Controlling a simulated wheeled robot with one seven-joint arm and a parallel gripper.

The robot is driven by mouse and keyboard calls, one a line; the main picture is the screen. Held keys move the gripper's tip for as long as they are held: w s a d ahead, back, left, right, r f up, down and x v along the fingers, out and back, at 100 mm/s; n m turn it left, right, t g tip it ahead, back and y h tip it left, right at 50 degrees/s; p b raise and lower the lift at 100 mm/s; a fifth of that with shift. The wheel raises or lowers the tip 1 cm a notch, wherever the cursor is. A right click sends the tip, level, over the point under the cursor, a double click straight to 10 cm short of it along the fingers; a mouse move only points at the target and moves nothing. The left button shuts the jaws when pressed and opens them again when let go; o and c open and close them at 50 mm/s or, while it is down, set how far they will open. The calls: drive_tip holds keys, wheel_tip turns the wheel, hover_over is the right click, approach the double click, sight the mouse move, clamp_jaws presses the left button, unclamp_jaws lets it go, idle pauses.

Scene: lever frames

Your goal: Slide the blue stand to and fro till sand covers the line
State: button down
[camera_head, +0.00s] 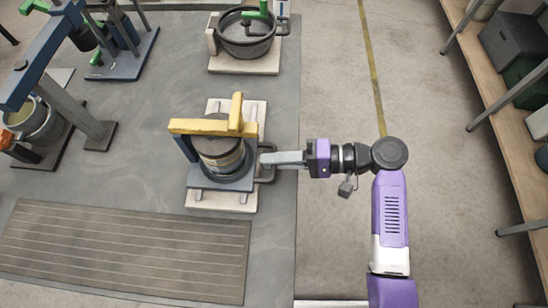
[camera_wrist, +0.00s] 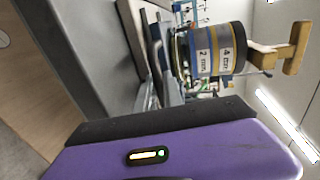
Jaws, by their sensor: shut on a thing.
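The blue stand (camera_head: 222,184) sits on a pale base board (camera_head: 222,202) in the middle of the head view. It carries a round sieve stack (camera_head: 222,160) under a yellow clamp bar (camera_head: 190,127). In the wrist view the stack (camera_wrist: 203,52) shows labels reading 2 mm and 4 mm. My gripper (camera_head: 266,159) reaches in from the right and is shut on the dark handle (camera_head: 268,175) at the stand's right side. The fingertips are hard to make out in the wrist view. I cannot make out any sand or line.
A dark round pan (camera_head: 246,44) stands behind on its own board. A blue-framed device with a pot (camera_head: 36,122) is at the left. A slatted mat (camera_head: 125,252) lies in front. A shelf (camera_head: 462,42) runs along the right; the floor between is clear.

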sight(276, 140)
drive_tip(key=w+b, duration=0.1)
drive_tip(key=w, duration=0.3)
drive_tip(key=w+b, duration=0.2)
drive_tip(key=w, duration=0.1)
drive_tip(key=shift+w+d+f+b, duration=0.2)
drive_tip(key=shift+w+b, duration=0.1)
drive_tip(key=shift+w, duration=0.1)
drive_tip(key=shift+w+r, duration=0.2)
drive_tip(key=shift+w, duration=0.1)
drive_tip(key=c, duration=1.5)
unclamp_jaws()
drive_tip(key=shift+w, duration=0.1)
drive_tip(key=shift+b+v, duration=0.5)
drive_tip(key=shift+v, duration=3.45)
